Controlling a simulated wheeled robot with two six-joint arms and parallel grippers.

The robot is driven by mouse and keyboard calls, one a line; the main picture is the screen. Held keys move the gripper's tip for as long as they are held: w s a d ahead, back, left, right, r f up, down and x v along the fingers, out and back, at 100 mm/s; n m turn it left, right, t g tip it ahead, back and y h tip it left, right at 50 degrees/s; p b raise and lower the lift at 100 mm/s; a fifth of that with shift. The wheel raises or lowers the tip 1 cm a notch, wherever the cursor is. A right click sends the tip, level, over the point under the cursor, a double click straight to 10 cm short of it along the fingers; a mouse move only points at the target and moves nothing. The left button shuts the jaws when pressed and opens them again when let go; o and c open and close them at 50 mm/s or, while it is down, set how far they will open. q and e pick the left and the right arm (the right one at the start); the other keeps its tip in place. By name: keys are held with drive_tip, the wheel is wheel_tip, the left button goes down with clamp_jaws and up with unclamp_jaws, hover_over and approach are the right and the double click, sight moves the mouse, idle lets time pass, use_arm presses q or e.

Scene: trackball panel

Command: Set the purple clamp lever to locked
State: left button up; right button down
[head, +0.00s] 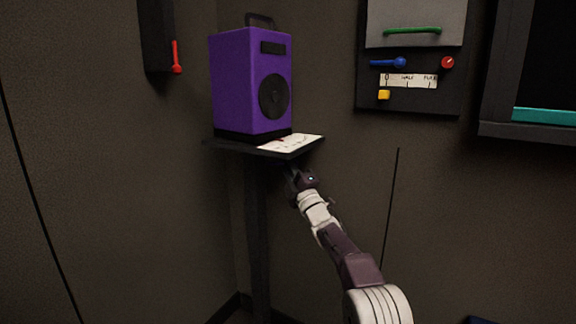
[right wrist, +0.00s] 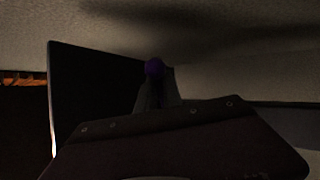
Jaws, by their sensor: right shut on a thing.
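The purple clamp lever shows only as a small round purple knob (right wrist: 154,67) in the dim right wrist view, right at my fingertips. The rest of the lever is hidden or too dark to make out. In the head view I cannot pick the lever out. My right gripper (head: 291,172) is just below the front edge of the small dark shelf (head: 228,148). In the wrist view its dark fingers (right wrist: 156,92) are together, shut on the purple knob. My left gripper is not in view.
A purple speaker (head: 232,85) and a white card (head: 292,144) are on the shelf. A red lever (head: 176,58) is on a dark box at the left. A panel (head: 420,98) with blue, red and yellow controls hangs at right. The wall between is clear.

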drive_tip(key=shift+r, duration=0.1)
drive_tip(key=c, duration=1.5)
unclamp_jaws()
drive_tip(key=b+v, duration=0.7)
drive_tip(key=v, duration=0.2)
